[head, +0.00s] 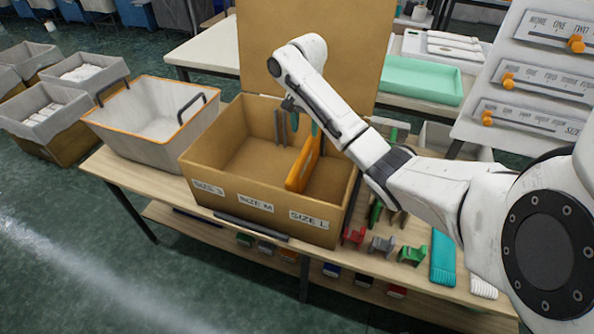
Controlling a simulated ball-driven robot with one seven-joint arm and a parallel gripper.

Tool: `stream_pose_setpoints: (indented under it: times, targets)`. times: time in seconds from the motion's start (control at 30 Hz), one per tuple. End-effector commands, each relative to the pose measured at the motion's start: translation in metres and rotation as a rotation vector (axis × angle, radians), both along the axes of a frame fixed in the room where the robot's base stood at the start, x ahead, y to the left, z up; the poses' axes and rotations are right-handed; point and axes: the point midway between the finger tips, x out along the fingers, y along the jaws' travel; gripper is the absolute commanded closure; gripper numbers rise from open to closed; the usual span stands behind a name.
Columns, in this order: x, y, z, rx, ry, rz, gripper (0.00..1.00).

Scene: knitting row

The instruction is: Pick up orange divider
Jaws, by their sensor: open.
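The orange divider (302,166) stands upright inside the brown box (225,181), between the middle and right parts. The box front carries labels SIZE S, SIZE M and SIZE L. My gripper (304,124) is over the box's back part, pointing down, with teal fingertips apart. It is above and near the divider's far end. The picture does not show clearly whether a finger touches the divider. My arm covers part of the box's right back side.
A white bin with an orange rim (150,112) stands left of the box. Red, grey and green clips (382,245) and teal folded cloth (443,256) lie on the table at right. A mint tray (422,80) is behind. The tall brown lid (315,30) rises behind my wrist.

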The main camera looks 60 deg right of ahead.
Motion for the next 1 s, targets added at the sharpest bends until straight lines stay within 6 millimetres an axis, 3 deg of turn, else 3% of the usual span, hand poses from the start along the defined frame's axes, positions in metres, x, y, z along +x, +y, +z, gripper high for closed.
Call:
stream_pose_setpoints:
  times: [0.2, 0.57, 0.83, 1.0]
  targets:
    - [-0.001, 0.001, -0.033, 0.002, 0.001, -0.001, 0.49]
    - [-0.002, 0.001, -0.061, 0.001, 0.002, -0.001, 0.49]
    - [-0.006, 0.005, -0.098, 0.0, 0.002, -0.001, 0.49]
    - [-0.006, 0.005, -0.107, 0.0, 0.0, 0.0, 0.49]
